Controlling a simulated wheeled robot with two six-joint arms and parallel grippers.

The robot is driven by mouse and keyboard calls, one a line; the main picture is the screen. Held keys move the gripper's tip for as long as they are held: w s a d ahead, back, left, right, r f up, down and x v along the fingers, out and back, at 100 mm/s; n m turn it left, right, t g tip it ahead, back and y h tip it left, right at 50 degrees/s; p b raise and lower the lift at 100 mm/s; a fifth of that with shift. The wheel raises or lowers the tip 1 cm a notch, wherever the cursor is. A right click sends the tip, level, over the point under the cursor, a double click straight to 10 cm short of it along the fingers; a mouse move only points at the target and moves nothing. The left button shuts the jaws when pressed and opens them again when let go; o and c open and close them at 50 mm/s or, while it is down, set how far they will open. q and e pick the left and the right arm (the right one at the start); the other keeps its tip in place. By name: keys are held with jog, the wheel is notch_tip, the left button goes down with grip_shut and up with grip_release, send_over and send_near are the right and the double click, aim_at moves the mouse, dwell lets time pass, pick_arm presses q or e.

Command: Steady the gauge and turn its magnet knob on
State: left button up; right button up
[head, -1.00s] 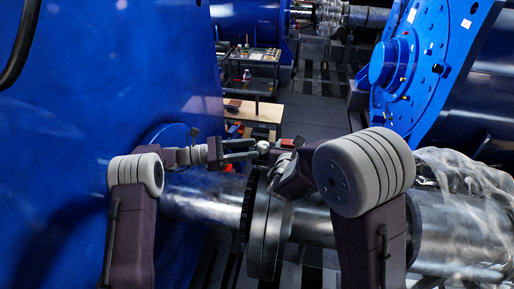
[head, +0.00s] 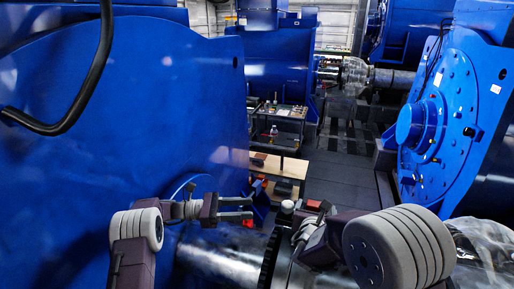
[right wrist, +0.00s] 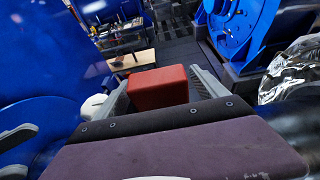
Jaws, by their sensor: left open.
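The gauge shows as a red block (head: 313,205) with a white rounded part (head: 287,206) on its left, above the shaft flange. In the right wrist view the red block (right wrist: 158,88) sits between the two fingers of my right gripper (right wrist: 160,82), which look closed on its sides. The white rounded part (right wrist: 93,106) is left of the block, partly hidden by a finger. My left gripper (head: 250,208) is open and empty, its fingers pointing right toward the white part with a small gap. The gauge's dial and underside cannot be made out.
A large blue housing (head: 120,110) fills the left. The steel shaft (head: 215,252) runs below the grippers to a toothed flange (head: 272,255). A blue round end cover (head: 440,130) stands at right. Behind are a wooden bench (head: 290,167) and a tool cart (head: 283,112).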

jog(key=shift+s+r, duration=0.1)
jog(key=v, duration=1.2)
